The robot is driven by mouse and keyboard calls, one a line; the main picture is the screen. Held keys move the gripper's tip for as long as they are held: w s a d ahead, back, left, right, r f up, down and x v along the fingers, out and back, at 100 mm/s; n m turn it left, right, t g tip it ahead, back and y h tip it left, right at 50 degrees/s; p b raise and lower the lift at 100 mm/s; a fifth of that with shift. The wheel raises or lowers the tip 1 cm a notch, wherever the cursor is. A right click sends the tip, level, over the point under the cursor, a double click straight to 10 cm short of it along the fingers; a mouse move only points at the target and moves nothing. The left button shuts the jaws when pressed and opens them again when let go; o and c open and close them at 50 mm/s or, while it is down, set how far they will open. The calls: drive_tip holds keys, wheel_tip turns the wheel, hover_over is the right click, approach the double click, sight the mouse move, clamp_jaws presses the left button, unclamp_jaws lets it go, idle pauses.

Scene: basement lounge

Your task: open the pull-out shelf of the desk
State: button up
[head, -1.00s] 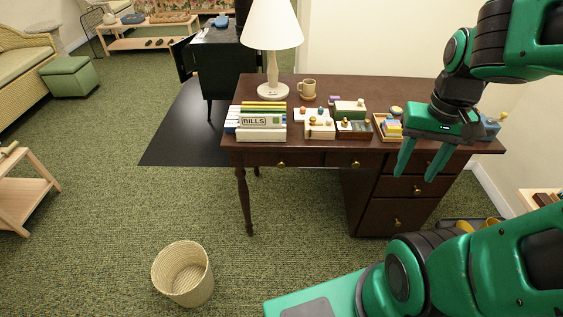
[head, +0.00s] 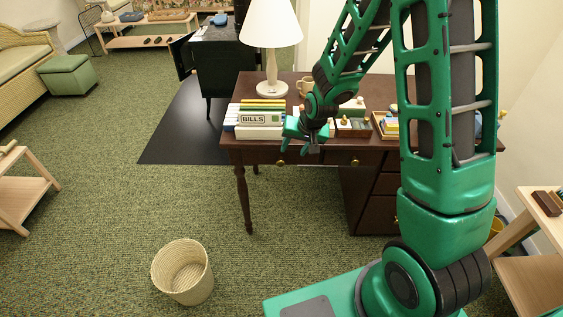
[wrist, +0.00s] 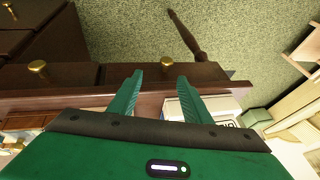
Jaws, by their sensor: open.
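The dark brown desk (head: 240,156) stands in the middle of the head view. Its front edge has two shallow fronts side by side, with a left brass knob (head: 281,163) and a right brass knob (head: 355,162). Both fronts look closed; I cannot tell which one is the pull-out shelf. My gripper (head: 299,148) is open and empty at the desk's front edge, near the left knob. In the wrist view, my open fingers (wrist: 160,76) point at a brass knob (wrist: 166,61), which shows between and just past the fingertips. Contact is not visible. Another knob (wrist: 38,67) is to the left.
On the desktop are a lamp (head: 271,35), a BILLS box (head: 260,120), a mug (head: 305,86) and small boxes. A wicker basket (head: 183,272) stands on the carpet in front. The carpet before the desk's left half is clear.

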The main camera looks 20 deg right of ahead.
sight(281, 162)
drive_tip(key=x, duration=0.4)
drive_tip(key=a+x, duration=0.1)
drive_tip(key=x, duration=0.7)
drive_tip(key=shift+w+a, duration=0.3)
drive_tip(key=shift+w, duration=0.05)
clamp_jaws()
